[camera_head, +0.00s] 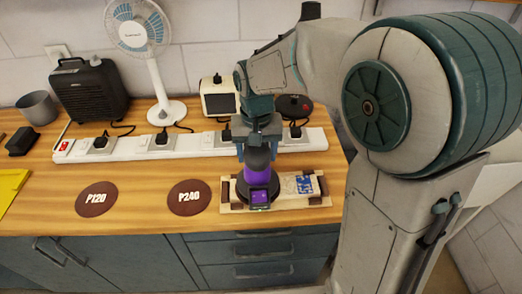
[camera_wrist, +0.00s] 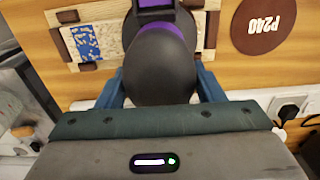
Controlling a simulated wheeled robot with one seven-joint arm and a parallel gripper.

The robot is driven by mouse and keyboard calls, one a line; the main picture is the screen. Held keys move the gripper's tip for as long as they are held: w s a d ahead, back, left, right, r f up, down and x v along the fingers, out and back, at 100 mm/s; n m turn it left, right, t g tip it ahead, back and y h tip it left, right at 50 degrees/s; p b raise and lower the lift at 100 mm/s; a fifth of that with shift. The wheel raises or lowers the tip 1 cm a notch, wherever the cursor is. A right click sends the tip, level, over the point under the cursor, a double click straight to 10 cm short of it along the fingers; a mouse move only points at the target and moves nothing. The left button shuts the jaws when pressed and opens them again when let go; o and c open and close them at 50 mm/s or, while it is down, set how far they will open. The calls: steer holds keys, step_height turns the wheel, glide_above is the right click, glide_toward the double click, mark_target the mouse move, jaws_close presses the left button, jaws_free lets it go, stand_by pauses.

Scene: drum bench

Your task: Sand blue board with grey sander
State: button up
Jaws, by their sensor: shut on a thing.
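A purple and black sander (camera_head: 258,180) stands upright on a pale board (camera_head: 285,198) towards the right of the bench; no grey sander shows. The board lies flat between dark brown blocks, with a speckled blue patch (camera_head: 305,184) to the right of the sander. My gripper (camera_head: 257,146) is above the sander, shut on its dark rounded top. In the wrist view, the blue fingers (camera_wrist: 160,88) flank the sander's dark top (camera_wrist: 160,65), and the blue patch (camera_wrist: 85,42) shows to the left. The sander's underside is hidden.
Brown discs marked P120 (camera_head: 97,198) and P240 (camera_head: 188,197) lie left of the board. Behind stand a white power strip (camera_head: 130,148) with several plugs, a fan (camera_head: 140,30), a black heater (camera_head: 90,92) and a cream device (camera_head: 219,98). A grey mug (camera_head: 38,107) is far left.

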mark_target(245, 152)
steer(key=shift+a+r, duration=0.1)
steer(key=shift+a, duration=1.4)
steer(key=shift+d, duration=0.1)
steer(key=shift+d+f, duration=0.15)
steer(key=shift+d, duration=0.85)
steer(key=shift+d+f, duration=0.1)
steer(key=shift+d, duration=0.95)
steer(key=shift+d, duration=0.15)
steer(key=shift+d+r, duration=0.1)
steer(key=shift+d, duration=1.9)
